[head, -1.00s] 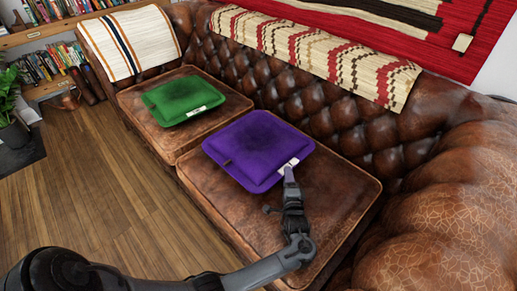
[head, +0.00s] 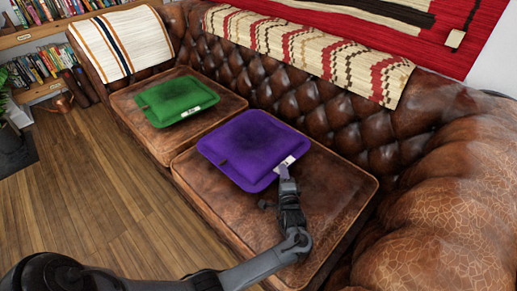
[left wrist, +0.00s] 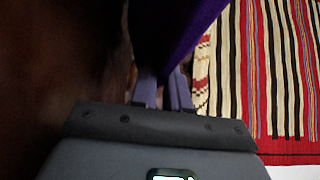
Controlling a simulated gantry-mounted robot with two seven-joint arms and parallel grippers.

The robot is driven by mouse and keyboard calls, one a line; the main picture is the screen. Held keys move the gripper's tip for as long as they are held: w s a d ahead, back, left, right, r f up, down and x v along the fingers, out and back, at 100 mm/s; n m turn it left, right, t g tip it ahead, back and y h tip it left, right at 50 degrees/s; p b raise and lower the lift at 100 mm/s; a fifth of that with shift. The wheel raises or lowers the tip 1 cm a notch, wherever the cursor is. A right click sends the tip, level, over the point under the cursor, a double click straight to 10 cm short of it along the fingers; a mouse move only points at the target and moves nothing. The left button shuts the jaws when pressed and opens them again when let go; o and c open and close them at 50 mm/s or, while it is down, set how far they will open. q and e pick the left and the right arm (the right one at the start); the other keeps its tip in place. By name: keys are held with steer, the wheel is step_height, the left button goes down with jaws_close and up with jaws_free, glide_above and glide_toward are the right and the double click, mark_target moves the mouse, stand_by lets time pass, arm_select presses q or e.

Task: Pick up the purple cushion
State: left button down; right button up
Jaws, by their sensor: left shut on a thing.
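The purple cushion (head: 252,147) is above or on the near brown leather seat in the head view; whether it is clear of the leather I cannot tell. My left gripper (head: 284,172) is at its near right corner, beside a white tag, and is shut on the cushion's edge. In the left wrist view the fingers (left wrist: 163,90) meet the dark purple cushion (left wrist: 185,45), which fills the upper middle. The exact grip at the fingertips is partly hidden. My right gripper is not in view.
A green cushion (head: 176,100) lies on the far seat. The tufted sofa back (head: 290,85) with a striped throw (head: 310,48) rises behind. A rounded armrest (head: 440,215) stands at right. Wooden floor (head: 80,195) is open at left.

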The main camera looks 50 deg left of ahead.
arm_select(q)
steer(key=shift+r, duration=0.15)
step_height(320, 180, up, 16)
steer(key=p, duration=1.4)
